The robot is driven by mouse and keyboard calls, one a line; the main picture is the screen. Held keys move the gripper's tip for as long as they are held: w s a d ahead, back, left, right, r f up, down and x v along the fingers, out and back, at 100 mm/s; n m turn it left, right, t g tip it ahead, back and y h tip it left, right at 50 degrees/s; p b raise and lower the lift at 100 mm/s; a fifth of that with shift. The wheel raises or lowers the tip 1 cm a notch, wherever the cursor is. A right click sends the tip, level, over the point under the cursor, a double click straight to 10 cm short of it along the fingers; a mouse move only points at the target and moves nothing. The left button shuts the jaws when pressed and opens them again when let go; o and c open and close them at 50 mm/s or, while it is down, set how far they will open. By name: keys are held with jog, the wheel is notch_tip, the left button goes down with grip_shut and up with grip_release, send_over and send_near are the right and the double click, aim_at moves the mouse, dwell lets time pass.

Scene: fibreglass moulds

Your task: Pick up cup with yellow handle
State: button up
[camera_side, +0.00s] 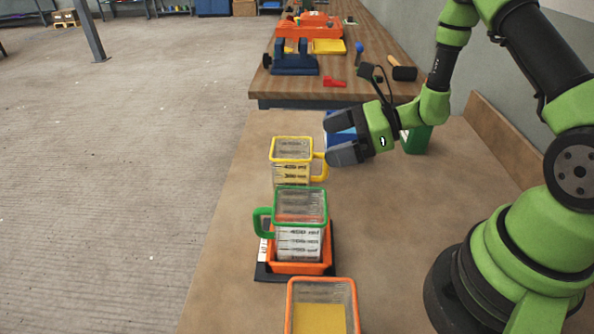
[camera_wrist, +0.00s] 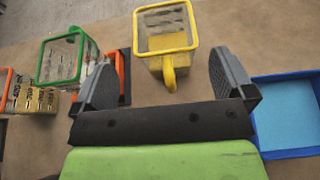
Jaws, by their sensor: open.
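The cup with the yellow handle (camera_side: 291,161) is a clear square measuring cup with a yellow rim, upright on the brown table. Its handle points right, toward my gripper (camera_side: 338,138). In the wrist view the cup (camera_wrist: 165,30) is ahead, with its handle (camera_wrist: 169,74) lying between the two fingers. My gripper (camera_wrist: 165,82) is open and empty. In the side view it is to the right of the cup, with its fingers pointing left toward it. The fingers appear apart from the handle.
A green-handled cup (camera_side: 301,222) stands in an orange tray (camera_side: 298,267) in front of the yellow one. An orange-rimmed container (camera_side: 321,310) is nearer still. A blue bin (camera_wrist: 285,112) is beside my gripper. A workbench with tools (camera_side: 338,92) is behind. Table left of the cups is clear.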

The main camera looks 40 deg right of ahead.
jog(key=x, duration=0.6)
jog(key=shift+w+d, duration=0.15)
jog(key=shift+w, duration=0.05)
jog(key=shift+c, duration=0.2)
jog(key=c, duration=1.3)
jog(key=shift+r, duration=0.15)
notch_tip(320, 180, up, 12)
jog(key=n+g+y, duration=0.2)
jog(key=n+g, duration=0.1)
send_over(306, 145)
jog(key=s+a, duration=0.3)
jog(key=a, duration=0.4)
jog(key=s+a+n+g, duration=0.1)
jog(key=n+g, duration=0.1)
jog(key=s+a+n+g+y, duration=0.1)
jog(key=s+n+g, duration=0.1)
jog(key=s+a+r+n+g+y, duration=0.1)
jog(key=a+n+g, duration=0.1)
jog(key=shift+s+g, duration=0.15)
jog(key=shift+g, duration=0.15)
